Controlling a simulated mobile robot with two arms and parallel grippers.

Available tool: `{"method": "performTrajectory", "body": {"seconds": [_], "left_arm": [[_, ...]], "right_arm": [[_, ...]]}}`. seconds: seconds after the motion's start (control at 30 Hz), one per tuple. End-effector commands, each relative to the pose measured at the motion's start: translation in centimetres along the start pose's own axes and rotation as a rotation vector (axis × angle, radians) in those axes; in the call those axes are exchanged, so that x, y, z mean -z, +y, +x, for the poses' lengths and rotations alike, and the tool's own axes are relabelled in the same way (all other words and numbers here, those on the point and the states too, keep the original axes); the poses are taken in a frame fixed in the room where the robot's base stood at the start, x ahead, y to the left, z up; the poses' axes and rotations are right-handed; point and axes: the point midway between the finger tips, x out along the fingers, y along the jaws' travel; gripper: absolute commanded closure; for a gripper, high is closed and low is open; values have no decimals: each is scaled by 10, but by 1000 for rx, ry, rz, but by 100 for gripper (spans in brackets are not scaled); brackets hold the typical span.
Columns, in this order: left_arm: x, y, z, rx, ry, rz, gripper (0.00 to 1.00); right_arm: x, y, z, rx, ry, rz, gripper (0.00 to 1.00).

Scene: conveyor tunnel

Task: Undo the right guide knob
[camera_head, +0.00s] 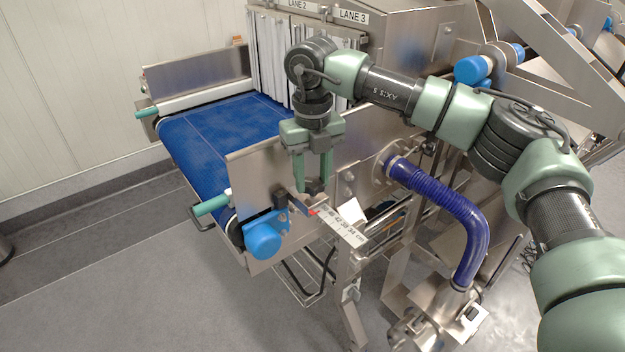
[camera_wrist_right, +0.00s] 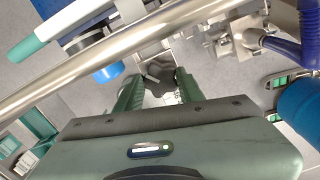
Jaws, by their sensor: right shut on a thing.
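My right gripper (camera_head: 313,184) points down beside the near side plate of the blue conveyor. Its green fingers are shut on a dark guide knob (camera_head: 316,187), which shows only partly between the fingertips. In the right wrist view the lobed black knob (camera_wrist_right: 159,76) sits between the two fingertips of my right gripper (camera_wrist_right: 158,84). A ruler scale (camera_head: 340,226) with a red pointer lies just below and right of the knob. My left gripper is in neither view.
The blue belt (camera_head: 210,140) runs into a tunnel with strip curtains (camera_head: 272,62). A blue motor cap (camera_head: 263,236) is left of the scale. A blue hose (camera_head: 455,205) curves at right. Steel rails surround the gripper; open floor (camera_head: 120,280) lies at left.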

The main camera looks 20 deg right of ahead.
Motion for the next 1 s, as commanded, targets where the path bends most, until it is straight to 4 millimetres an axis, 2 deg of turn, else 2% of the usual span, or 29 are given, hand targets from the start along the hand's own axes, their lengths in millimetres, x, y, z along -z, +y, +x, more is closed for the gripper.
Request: {"method": "performTrajectory", "body": {"seconds": [0.6, 1.0], "left_arm": [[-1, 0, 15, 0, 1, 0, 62], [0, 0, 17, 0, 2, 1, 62]], "right_arm": [[-1, 0, -1, 0, -3, -540, 100], [0, 0, -1, 0, -3, -706, 100]]}}
